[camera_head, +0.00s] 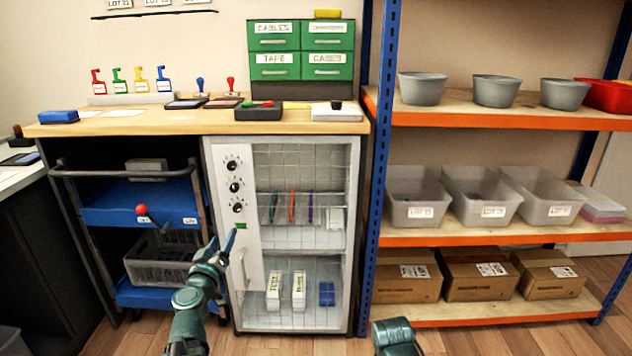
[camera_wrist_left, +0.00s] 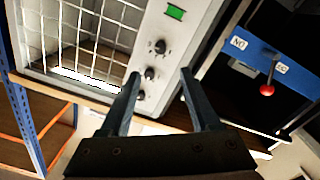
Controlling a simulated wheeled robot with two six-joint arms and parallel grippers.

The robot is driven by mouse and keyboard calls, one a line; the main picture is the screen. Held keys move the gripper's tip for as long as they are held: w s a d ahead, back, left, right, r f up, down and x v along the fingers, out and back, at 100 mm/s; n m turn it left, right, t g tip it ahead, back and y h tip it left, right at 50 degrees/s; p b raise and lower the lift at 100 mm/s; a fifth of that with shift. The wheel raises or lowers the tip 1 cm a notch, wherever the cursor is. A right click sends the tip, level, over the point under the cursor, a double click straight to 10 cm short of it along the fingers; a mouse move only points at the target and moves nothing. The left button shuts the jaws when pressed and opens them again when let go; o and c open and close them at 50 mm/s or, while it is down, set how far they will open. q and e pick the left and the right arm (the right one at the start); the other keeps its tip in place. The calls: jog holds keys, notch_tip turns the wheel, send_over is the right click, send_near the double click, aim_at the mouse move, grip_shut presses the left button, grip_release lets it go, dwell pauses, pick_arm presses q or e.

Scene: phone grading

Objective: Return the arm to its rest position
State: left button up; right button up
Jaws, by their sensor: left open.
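My left gripper (camera_head: 222,246) is in front of the white cabinet, by the left part of its front, below the black knobs. In the left wrist view its two fingers (camera_wrist_left: 160,92) stand apart with nothing between them. The cabinet's panel with a green light and black knobs (camera_wrist_left: 160,50) shows beyond the fingers. Part of my right arm (camera_head: 396,338) shows at the bottom edge of the head view; its gripper is out of sight.
The cabinet (camera_head: 355,200) has a glazed front with items inside. A blue cart (camera_head: 110,212) with a red-knobbed lever stands to its left. A shelf rack (camera_head: 372,190) with bins and boxes stands to its right. Wooden floor (camera_head: 270,345) shows in front.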

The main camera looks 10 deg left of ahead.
pick_arm(q)
jog(key=s+d+f+m+g+h+p, duration=0.15)
jog(key=d+f+m+g+h, duration=0.3)
jog(key=d, duration=0.95)
jog(key=d+f+m+g+h+p, duration=0.25)
jog(key=d+m+h, duration=0.3)
jog(key=d, duration=0.85)
jog(key=s+d+f+m+g, duration=0.2)
jog(key=s+d+f+g, duration=0.3)
jog(key=s+d, duration=0.15)
jog(key=s+f+g+y+p, duration=0.1)
jog(key=s+f+g+y, duration=0.1)
jog(key=s+g+y, duration=0.3)
jog(key=s+f+g+y+p, duration=0.1)
jog(key=s+f+y, duration=0.1)
jog(key=s, duration=0.4)
notch_tip(320, 180, up, 38)
jog(key=s+p, duration=0.1)
jog(key=p, duration=3.7)
jog(key=shift+a+r+y, duration=0.15)
jog(key=shift+a+y, duration=0.25)
